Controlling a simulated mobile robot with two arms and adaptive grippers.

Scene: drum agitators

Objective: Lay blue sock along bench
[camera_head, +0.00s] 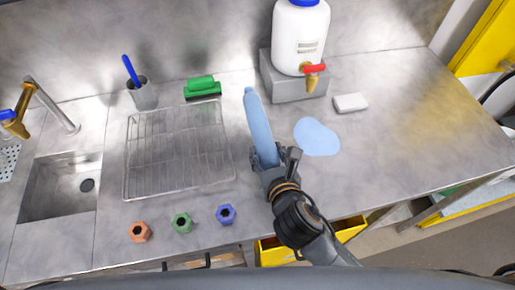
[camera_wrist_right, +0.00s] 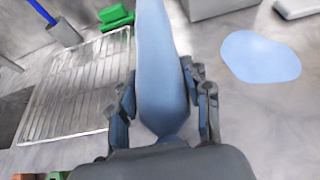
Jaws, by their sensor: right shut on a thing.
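The blue sock (camera_head: 259,122) is a long, light blue shape over the metal bench (camera_head: 390,160), pointing away from me toward the back wall. My right gripper (camera_head: 270,160) is shut on its near end. The right wrist view shows the sock (camera_wrist_right: 160,70) between the two fingers of the gripper (camera_wrist_right: 163,115). I cannot tell whether the sock's far end touches the bench. A flat light blue patch (camera_head: 317,137) lies on the bench to the right of the sock; it also shows in the wrist view (camera_wrist_right: 260,56). My left gripper is not in view.
A wire rack (camera_head: 178,150) lies left of the sock, with a green block (camera_head: 202,87) behind it. A white container with a tap (camera_head: 300,35) stands on a grey block (camera_head: 290,85). Three coloured hex pieces (camera_head: 181,222) sit near the front edge. The bench's right side is clear.

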